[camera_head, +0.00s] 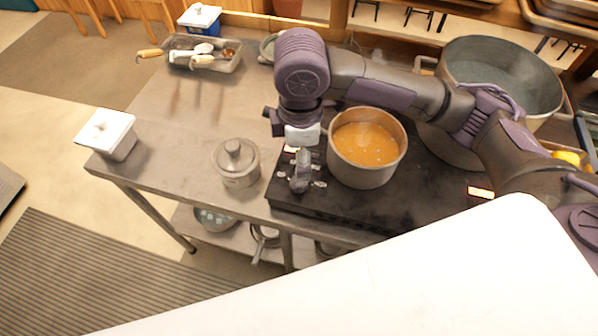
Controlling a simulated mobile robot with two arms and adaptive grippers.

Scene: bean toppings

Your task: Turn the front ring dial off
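A black cooktop (440,209) is set on the metal counter. A steel pot (362,177) of orange soup with beans stands on its left part. My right gripper (300,184) points down over the cooktop's left end, just left of the pot. Its fingers look close together, but I cannot tell whether they are open or shut, or whether they touch anything. I cannot make out the front ring dial; the gripper may cover it. Small pale marks show on the black surface on both sides of the fingers. My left gripper is not in view.
A lidded metal jar (237,166) stands on the counter left of the cooktop. A white-lidded container (108,135) is at the left corner. A utensil tray (205,57) lies at the back left. The middle-left counter is clear.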

